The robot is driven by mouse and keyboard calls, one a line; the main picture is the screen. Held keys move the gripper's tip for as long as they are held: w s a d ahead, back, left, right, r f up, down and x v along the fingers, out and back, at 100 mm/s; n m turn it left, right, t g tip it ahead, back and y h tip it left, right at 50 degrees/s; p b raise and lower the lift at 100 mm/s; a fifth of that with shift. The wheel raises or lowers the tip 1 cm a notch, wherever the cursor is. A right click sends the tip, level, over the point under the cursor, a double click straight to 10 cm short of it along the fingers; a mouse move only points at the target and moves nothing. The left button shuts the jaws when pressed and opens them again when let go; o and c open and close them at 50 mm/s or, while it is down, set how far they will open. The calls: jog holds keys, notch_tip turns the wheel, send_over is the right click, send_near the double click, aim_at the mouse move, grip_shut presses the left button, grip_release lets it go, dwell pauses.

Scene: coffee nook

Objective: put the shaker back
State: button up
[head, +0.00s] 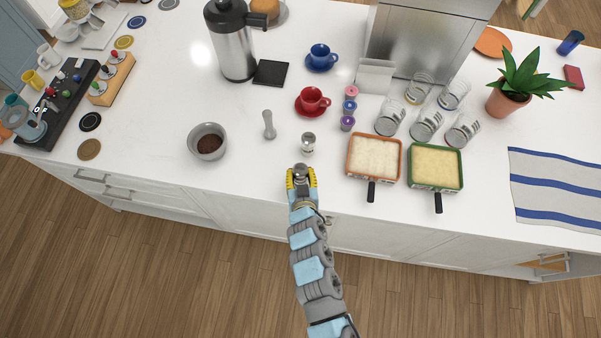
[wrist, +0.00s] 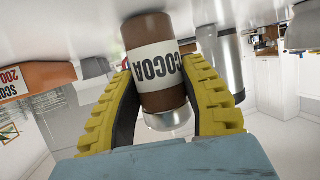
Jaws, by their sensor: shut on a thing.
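The shaker in my gripper is a brown cylinder with a white COCOA label and a silver cap (wrist: 158,75). The wrist view shows the scene upside down, with the counter at the top. My gripper (head: 300,180) has its yellow fingers shut around the shaker, one on each side, also in the wrist view (wrist: 165,100).
Right are an orange bin (head: 361,171) and a green bin (head: 421,184) with handles over the edge, and several glasses (head: 426,125) behind. Left are a grey tamper-like piece (head: 269,125) and a bowl of brown grounds (head: 195,150). A red cup (head: 313,99) stands behind. Counter is clear between bowl and gripper.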

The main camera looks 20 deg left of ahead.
jog(key=shift+f, duration=0.15)
jog(key=o, duration=1.1)
jog(key=shift+r, duration=0.25)
jog(key=shift+s+d, duration=0.25)
jog(key=v, duration=1.1)
jog(key=shift+s, duration=0.15)
jog(key=shift+r, duration=0.15)
